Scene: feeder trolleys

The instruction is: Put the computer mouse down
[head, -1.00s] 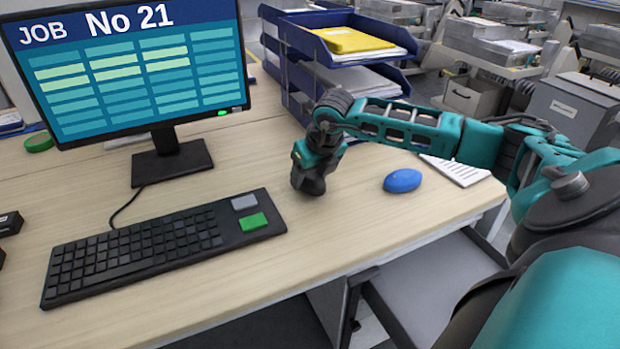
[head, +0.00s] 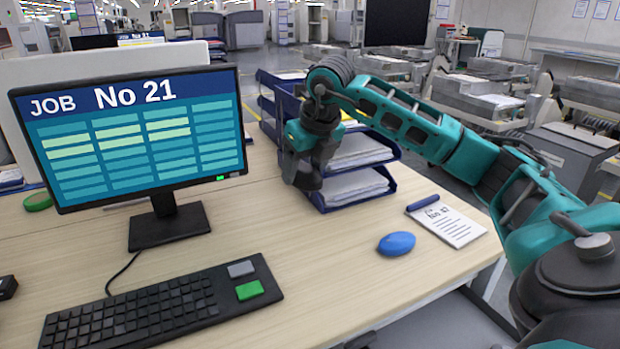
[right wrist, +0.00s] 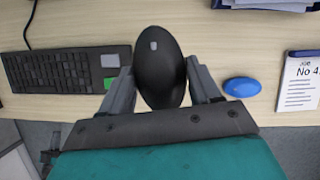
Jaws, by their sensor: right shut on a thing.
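The computer mouse (right wrist: 160,70) is black with a small grey wheel. My right gripper (right wrist: 162,88) is shut on it, one finger along each side. In the head view my right gripper (head: 307,160) is over the desk, in front of the blue letter trays. The dark mouse shows at its lower end and appears raised above the desk top. In the wrist view the mouse lies between the keyboard (right wrist: 68,70) and a blue oval object (right wrist: 242,87). My left gripper is not in view.
A monitor (head: 140,130) stands at the left behind the keyboard (head: 165,305). The blue trays (head: 350,200) stand behind my right gripper. The blue oval object (head: 397,243) and a notepad (head: 450,222) lie at the right. Bare desk lies between keyboard and blue object.

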